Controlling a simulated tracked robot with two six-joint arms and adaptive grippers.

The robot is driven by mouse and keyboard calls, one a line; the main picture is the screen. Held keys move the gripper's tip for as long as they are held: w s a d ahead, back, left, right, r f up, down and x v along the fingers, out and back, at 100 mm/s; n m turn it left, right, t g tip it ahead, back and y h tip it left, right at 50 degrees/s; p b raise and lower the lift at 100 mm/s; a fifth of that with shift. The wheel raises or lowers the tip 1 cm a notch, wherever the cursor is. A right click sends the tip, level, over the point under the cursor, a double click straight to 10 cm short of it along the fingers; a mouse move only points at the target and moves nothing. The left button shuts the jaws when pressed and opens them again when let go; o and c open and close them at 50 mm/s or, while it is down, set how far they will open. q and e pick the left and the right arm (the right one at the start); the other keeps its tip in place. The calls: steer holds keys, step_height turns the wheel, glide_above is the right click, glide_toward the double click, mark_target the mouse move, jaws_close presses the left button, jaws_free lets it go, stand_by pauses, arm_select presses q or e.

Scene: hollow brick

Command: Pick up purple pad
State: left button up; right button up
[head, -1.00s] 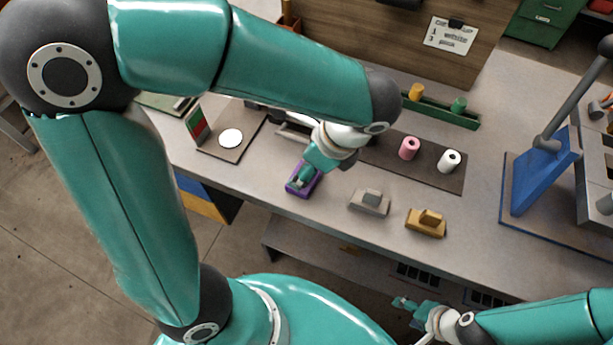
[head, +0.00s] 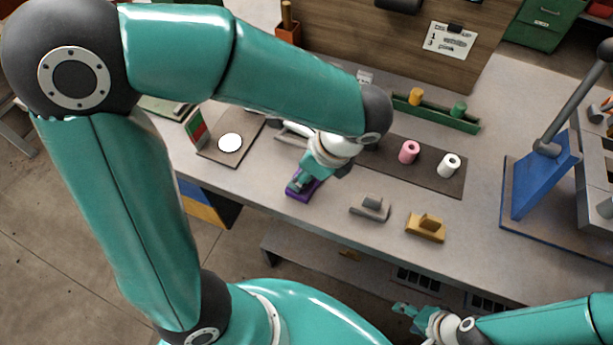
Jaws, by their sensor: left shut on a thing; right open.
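The purple pad (head: 303,195) is at the front edge of the grey workbench, left of the grey and yellow pads. My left gripper (head: 297,186) reaches down from above and is shut on the purple pad, covering its upper part. I cannot tell whether the pad is clear of the bench top. My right gripper (head: 406,310) is open and empty, low in front of the bench, well away from the pads.
A grey pad (head: 370,208) and a yellow pad (head: 426,228) sit to the right. Behind them, a dark mat (head: 432,176) bears a pink roll (head: 409,152) and a white roll (head: 448,163). A blue stand (head: 540,178) is at the right.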

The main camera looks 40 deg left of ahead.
arm_select(q)
step_height(320, 180, up, 20)
steer(key=p, duration=0.3)
stand_by(0.3)
